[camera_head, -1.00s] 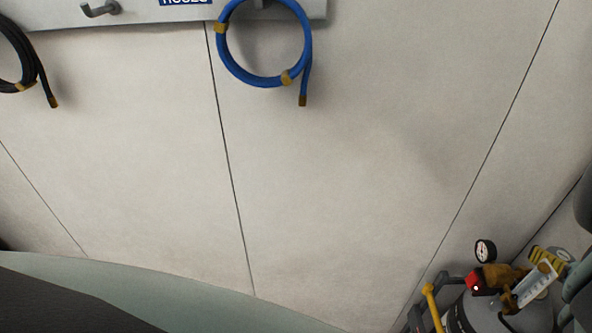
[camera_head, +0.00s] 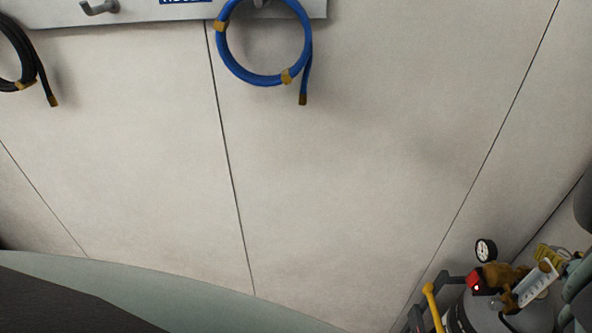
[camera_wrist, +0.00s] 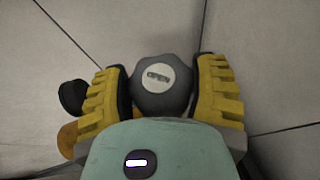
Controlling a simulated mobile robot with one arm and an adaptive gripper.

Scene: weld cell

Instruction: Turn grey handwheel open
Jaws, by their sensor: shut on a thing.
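The grey handwheel (camera_wrist: 160,100) is a dark grey knob with a pale round label reading OPEN, in the middle of the wrist view. My gripper (camera_wrist: 163,92) has a yellow ribbed finger on each side of the handwheel and is shut on it. In the head view my gripper (camera_head: 550,256) shows at the lower right, above a grey cylinder (camera_head: 485,312) with brass valve parts. The handwheel itself is mostly hidden there by the gripper and a white tag.
A pressure gauge (camera_head: 486,250), a red part (camera_head: 475,280), a white hanging tag (camera_head: 537,284) and a yellow bar (camera_head: 432,305) crowd around the valve. A coiled blue hose (camera_head: 228,57) and a black hose (camera_head: 30,65) hang on the pale wall.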

